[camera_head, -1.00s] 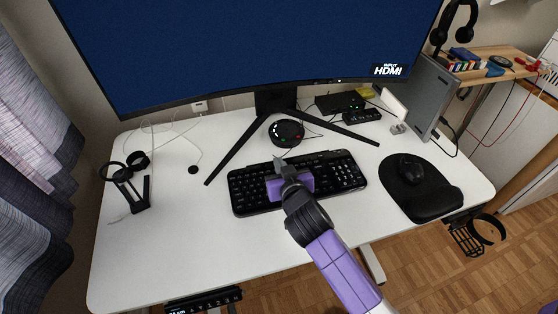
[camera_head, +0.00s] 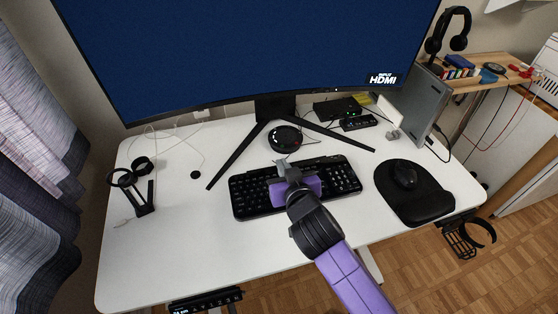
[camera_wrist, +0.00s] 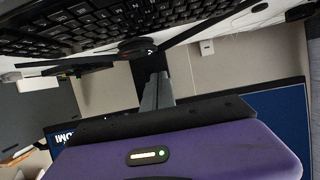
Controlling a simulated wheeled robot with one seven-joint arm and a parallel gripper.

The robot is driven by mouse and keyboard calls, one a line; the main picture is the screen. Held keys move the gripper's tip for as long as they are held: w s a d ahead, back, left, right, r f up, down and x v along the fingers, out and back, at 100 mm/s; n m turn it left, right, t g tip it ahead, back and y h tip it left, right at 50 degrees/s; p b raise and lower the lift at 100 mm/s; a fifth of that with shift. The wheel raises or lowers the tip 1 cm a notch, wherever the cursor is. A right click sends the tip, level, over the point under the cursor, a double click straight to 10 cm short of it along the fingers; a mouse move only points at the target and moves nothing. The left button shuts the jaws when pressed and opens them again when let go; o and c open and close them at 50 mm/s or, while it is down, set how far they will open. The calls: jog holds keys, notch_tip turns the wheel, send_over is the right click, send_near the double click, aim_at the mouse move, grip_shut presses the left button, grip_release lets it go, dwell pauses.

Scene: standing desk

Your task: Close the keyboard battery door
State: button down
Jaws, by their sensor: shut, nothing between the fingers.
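The black keyboard (camera_head: 342,181) lies on the white desk in front of the monitor stand. It also shows upside down along the top of the wrist view (camera_wrist: 90,28). My gripper (camera_head: 282,163) is over the middle of the keyboard, its fingertips near the back edge. In the wrist view my gripper's fingers (camera_wrist: 157,92) are together with nothing between them, apart from the keys in that view. I cannot make out the battery door in either view. My gripper and wrist hide the middle of the keyboard.
A round black device (camera_head: 285,138) sits just behind the keyboard, between the legs of the monitor stand (camera_head: 238,160). A mouse (camera_head: 404,174) on a black pad (camera_head: 430,200) is to the right. The desk's left front (camera_head: 170,250) is clear.

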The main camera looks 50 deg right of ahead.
jog(key=shift+g+y, duration=0.3)
jog(key=shift+g, duration=0.1)
jog(key=p+x, duration=0.5)
jog(key=p, duration=0.2)
jog(key=shift+d+f, duration=0.1)
jog(key=shift+d, duration=0.05)
notch_tip(320, 180, down, 3)
jog(key=shift+r, duration=0.2)
jog(key=shift+s+f, duration=0.15)
jog(key=shift+f, duration=0.65)
jog(key=shift+f, duration=0.1)
